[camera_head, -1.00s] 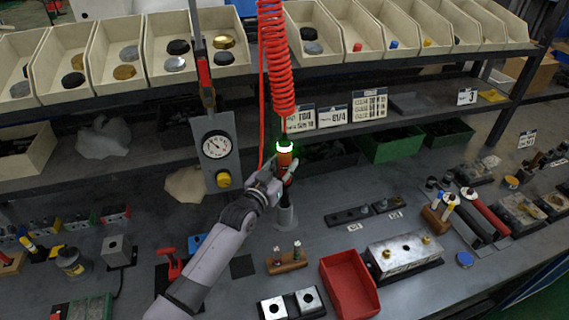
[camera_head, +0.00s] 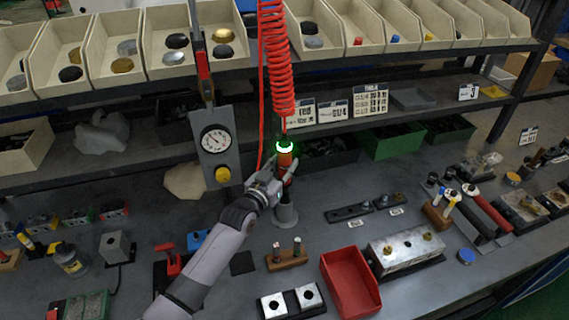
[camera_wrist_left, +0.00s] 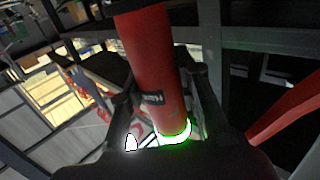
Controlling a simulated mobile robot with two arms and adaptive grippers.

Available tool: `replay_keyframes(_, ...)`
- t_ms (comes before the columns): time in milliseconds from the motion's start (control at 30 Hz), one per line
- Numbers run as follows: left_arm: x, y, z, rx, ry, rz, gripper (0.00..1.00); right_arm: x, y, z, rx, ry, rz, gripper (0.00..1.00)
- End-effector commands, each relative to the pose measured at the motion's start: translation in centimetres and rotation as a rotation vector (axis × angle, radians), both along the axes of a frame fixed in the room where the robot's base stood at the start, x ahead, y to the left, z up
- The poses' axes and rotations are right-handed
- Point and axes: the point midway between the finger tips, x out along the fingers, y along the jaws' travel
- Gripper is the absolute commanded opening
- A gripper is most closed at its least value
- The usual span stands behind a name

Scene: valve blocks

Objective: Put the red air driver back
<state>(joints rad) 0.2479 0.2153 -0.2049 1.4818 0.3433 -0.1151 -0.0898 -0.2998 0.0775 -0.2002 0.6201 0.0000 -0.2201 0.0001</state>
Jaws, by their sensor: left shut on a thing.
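The red air driver (camera_head: 285,163) hangs upright under a red coiled hose (camera_head: 276,62) in the head view, with a glowing green ring at its top. My left gripper (camera_head: 277,182) is shut on its body. In the left wrist view the red driver (camera_wrist_left: 152,70) runs between the fingers of the gripper (camera_wrist_left: 160,105), with the green ring near the palm. A grey cone-shaped holder (camera_head: 286,213) stands on the bench directly below the driver. Whether the driver's lower end touches the holder is hidden by the gripper. My right gripper is not in view.
A gauge panel (camera_head: 216,146) with a yellow knob hangs just left of the driver. A red tray (camera_head: 350,284), a metal block (camera_head: 406,251) and a wooden holder (camera_head: 286,258) sit on the bench in front. Shelves with bins (camera_head: 190,40) run behind.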

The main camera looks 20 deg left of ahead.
Motion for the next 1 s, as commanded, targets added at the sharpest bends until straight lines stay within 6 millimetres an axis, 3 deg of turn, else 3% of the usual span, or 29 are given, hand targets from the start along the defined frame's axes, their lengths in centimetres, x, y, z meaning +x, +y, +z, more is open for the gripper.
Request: replay_keyframes(1000,0.1,0.0,-2.0,-0.001,-0.008,0.0,0.0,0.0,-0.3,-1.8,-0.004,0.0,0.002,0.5)
